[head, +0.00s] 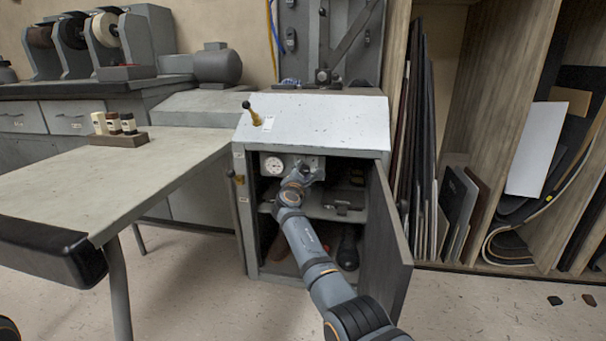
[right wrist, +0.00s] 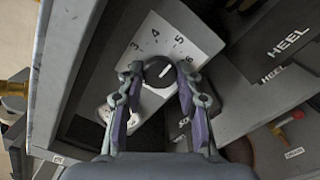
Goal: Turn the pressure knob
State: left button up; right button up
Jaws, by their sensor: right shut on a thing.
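The pressure knob (right wrist: 158,71) is black and round with a white pointer line. It sits on a pale scale plate (right wrist: 150,38) marked with 3, 4, 5 and 6. The pointer line leans to the upper right in the right wrist view, toward the 5 and 6 side. My right gripper (head: 307,174) reaches into the open cabinet (head: 242,200). Its two fingers are shut on the knob, one on either side. In the head view the gripper hides the knob. My left gripper is not in view.
A round white gauge (head: 273,165) is left of the gripper. The open cabinet door (head: 388,240) stands right of my right arm. A brass-coloured lever (head: 253,114) rises from the top. A workbench (head: 110,180) stands at left. HEEL-labelled dark panels (right wrist: 275,45) are beside the gripper.

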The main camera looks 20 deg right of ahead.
jog(key=shift+f, duration=0.1)
jog(key=o, duration=1.1)
jog(key=shift+o, duration=0.2)
jog(key=v, duration=0.7)
jog(key=shift+s, duration=0.25)
jog(key=shift+a, duration=0.15)
